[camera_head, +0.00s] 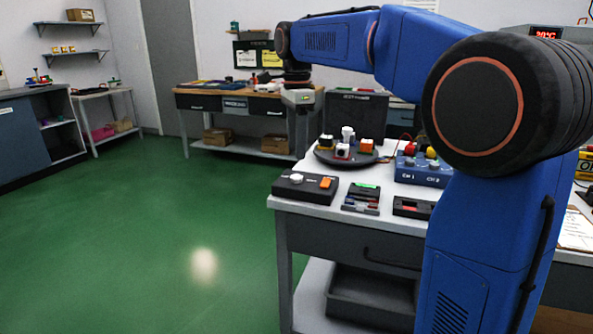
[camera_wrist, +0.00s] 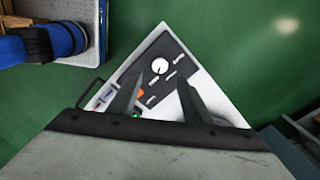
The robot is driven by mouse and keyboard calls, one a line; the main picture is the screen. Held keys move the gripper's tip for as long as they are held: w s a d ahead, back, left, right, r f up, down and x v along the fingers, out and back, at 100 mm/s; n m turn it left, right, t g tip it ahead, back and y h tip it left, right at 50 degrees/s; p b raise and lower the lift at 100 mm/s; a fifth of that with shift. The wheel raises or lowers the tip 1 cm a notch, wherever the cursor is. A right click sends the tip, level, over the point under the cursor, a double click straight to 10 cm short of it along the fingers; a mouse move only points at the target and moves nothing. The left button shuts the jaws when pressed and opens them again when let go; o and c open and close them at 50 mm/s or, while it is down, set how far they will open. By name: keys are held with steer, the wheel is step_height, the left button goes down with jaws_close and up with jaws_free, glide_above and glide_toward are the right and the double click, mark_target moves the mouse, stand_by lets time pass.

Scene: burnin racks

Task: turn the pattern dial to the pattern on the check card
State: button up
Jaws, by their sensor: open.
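A black control box (camera_head: 306,187) lies at the near left corner of the white-topped bench. It carries a white round dial (camera_head: 296,179) and an orange switch (camera_head: 326,183). In the wrist view the white dial (camera_wrist: 159,66) has a dark pointer mark, with small labels around it too small to read. My gripper (camera_head: 298,98) hangs above the bench corner, apart from the box. In the wrist view its two fingers (camera_wrist: 162,77) are spread and empty, with the dial beyond them, between the tips. I cannot tell which paper is the check card.
A round black tray (camera_head: 326,158) with several small parts stands behind the box. A blue two-channel unit (camera_head: 424,171) and small black holders (camera_head: 361,198) are to its right. A paper sheet (camera_head: 577,230) lies at the far right. The green floor left of the bench is clear.

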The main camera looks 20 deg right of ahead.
mark_target(297, 176)
step_height(297, 176, down, 8)
steer(key=shift+r, duration=0.1)
steer(key=shift+c, duration=0.4)
steer(key=c, duration=1)
